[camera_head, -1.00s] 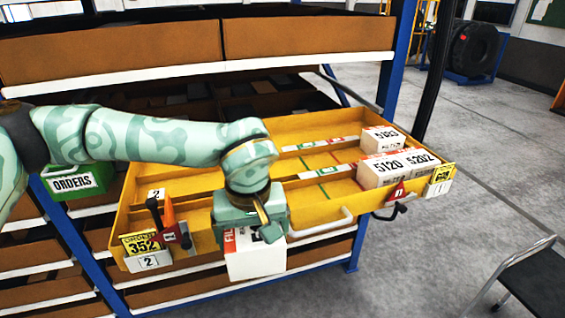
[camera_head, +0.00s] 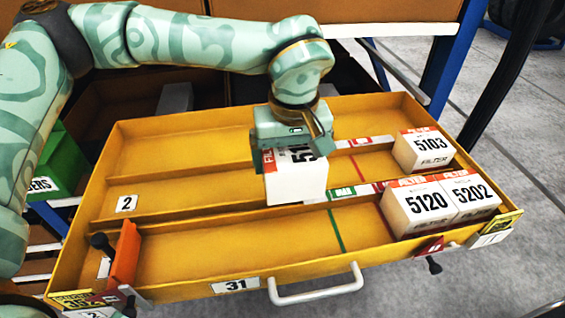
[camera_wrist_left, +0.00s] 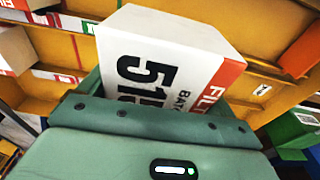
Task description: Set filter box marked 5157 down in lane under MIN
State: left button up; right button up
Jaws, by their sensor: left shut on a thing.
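A white filter box (camera_head: 296,178) with a red FILTER band hangs in my left gripper (camera_head: 298,140), over the middle of the yellow drawer (camera_head: 190,275). In the left wrist view the same box (camera_wrist_left: 150,70) shows "515"; its last digit is hidden. The gripper is shut on it. The box hides part of the lanes and dividers beneath; I cannot tell whether it touches them. A label strip with green and red marks (camera_head: 352,191) lies on the front divider. Another strip with a red mark (camera_head: 362,142) is on the rear divider. Their small words are hard to read. My right gripper is not visible.
Box 5103 (camera_head: 424,150) stands at the right of the middle lane. Boxes 5120 (camera_head: 416,207) and 5202 (camera_head: 470,195) stand side by side at the right of the front lane. An orange plate (camera_head: 125,255) stands at the left. The left lane floors are clear.

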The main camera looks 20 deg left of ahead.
pick_arm(q)
jog(key=a+f, duration=0.1)
jog(key=a, duration=0.1)
jog(key=w+a, duration=0.1)
jog(key=a, duration=0.1)
jog(key=w+a+f, duration=0.1)
jog(key=a, duration=0.1)
jog(key=shift+a+f, duration=0.3)
jog(key=shift+f, duration=0.05)
jog(key=w+a+f, duration=0.1)
jog(key=a+f, duration=0.1)
jog(key=f, duration=0.1)
jog(key=w+a+f+b, duration=0.1)
jog(key=a+f, duration=0.1)
jog(key=f, duration=0.1)
jog(key=w+a+f, duration=0.1)
jog(key=a+f, duration=0.1)
jog(key=f, duration=0.2)
jog(key=shift+b, duration=0.35)
jog(key=shift+d+r, duration=0.1)
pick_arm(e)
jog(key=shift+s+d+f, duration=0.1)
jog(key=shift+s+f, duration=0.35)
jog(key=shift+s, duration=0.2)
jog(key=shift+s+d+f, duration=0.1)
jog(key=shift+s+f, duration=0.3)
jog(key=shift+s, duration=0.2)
pick_arm(q)
jog(key=shift+s, duration=0.1)
